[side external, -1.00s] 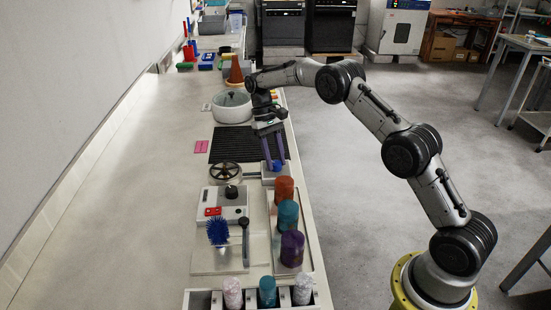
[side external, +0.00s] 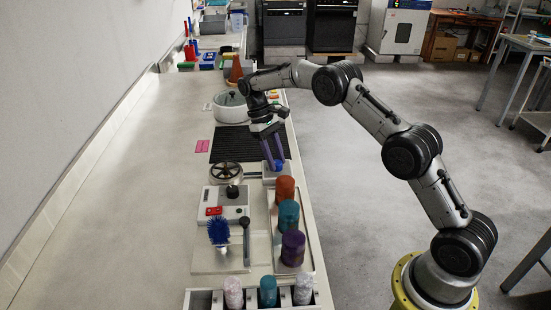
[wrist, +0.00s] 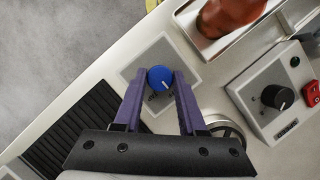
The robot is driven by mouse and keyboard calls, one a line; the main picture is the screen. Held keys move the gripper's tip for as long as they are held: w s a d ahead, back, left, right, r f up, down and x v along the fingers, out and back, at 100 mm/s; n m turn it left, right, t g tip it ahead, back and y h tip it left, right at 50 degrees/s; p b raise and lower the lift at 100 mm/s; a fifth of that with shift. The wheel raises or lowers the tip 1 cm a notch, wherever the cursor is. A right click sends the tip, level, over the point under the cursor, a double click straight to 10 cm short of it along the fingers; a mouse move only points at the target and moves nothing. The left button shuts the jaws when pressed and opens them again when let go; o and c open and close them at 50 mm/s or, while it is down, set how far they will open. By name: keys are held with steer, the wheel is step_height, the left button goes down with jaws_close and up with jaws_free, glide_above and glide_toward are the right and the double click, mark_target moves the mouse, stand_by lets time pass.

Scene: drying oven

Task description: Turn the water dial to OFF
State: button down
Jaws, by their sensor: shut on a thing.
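The water dial is a round blue knob (wrist: 160,77) with a white pointer mark, on a grey plate (wrist: 184,62) at the counter's edge. The knob also shows in the side external view (side external: 278,166). In the wrist view the pointer mark runs from the knob's middle toward the lower right. Dark lettering on the plate beside the knob is partly hidden and too small to read. My gripper (side external: 273,165), with purple fingers, comes down from above and is shut on the knob, one finger on each side.
A handwheel (side external: 226,173) and a grey box with a black knob and red switch (side external: 222,202) stand near the dial. A tray (side external: 312,240) holds orange, teal and purple jars. A black ribbed mat (side external: 230,143) and white pot (side external: 230,108) lie beyond. The counter's left side is clear.

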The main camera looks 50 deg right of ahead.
steer(key=shift+c, duration=2.4)
jaws_free()
steer(key=v, duration=0.6)
steer(key=shift+w+r, duration=0.3)
steer(key=shift+r, duration=0.45)
steer(key=shift+a+r, duration=0.1)
